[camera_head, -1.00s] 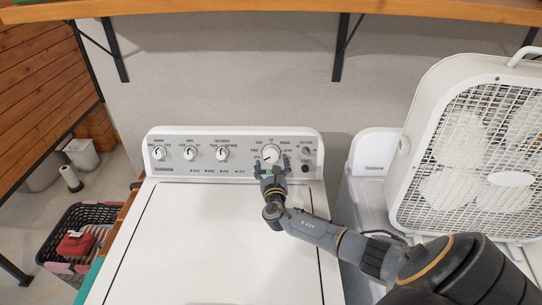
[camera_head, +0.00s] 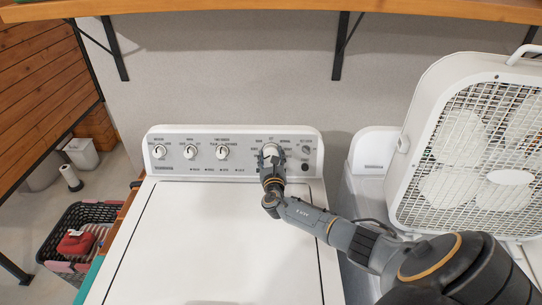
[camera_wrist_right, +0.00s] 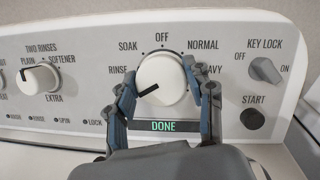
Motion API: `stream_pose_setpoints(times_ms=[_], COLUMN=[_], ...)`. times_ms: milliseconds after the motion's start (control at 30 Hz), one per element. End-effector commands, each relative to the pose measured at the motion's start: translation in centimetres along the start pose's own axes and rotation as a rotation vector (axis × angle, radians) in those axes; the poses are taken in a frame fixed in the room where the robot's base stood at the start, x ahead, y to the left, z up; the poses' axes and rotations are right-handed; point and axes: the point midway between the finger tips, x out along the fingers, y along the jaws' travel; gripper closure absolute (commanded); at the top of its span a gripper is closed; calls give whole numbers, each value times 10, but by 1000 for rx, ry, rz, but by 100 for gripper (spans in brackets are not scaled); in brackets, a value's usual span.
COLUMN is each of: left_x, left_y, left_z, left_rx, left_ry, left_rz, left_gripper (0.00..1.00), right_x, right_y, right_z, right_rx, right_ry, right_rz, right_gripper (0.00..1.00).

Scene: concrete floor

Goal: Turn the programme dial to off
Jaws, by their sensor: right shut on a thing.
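The programme dial (camera_wrist_right: 162,76) is a large round white knob on the washer's control panel (camera_head: 236,142). Its dark pointer line points down and left, below RINSE, while OFF is printed above the knob. In the head view the dial (camera_head: 268,149) is partly covered by my right gripper (camera_head: 271,153). The gripper is shut on the dial, one finger on each side, as the right wrist view (camera_wrist_right: 160,73) shows. A small display (camera_wrist_right: 164,126) under the dial reads DONE. My left gripper is not in view.
Three smaller knobs sit left on the panel, including the two rinses knob (camera_wrist_right: 40,79). The key lock switch (camera_wrist_right: 265,70) and start button (camera_wrist_right: 252,118) are close right of my fingers. A box fan (camera_head: 470,150) stands right. A shelf (camera_head: 270,10) hangs above.

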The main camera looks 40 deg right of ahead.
Motion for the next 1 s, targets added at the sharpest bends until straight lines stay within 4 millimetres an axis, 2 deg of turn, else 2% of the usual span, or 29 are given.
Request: stream_pose_setpoints(times_ms=[367, 1000], left_x=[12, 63], left_y=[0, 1], left_z=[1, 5], left_rx=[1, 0], left_ry=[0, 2], left_rz=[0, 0], left_gripper=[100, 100], right_x=[0, 0], right_y=[1, 2], right_z=[-3, -4], right_rx=[92, 631], right_ry=[0, 1], right_rz=[-30, -210], right_gripper=[79, 79])
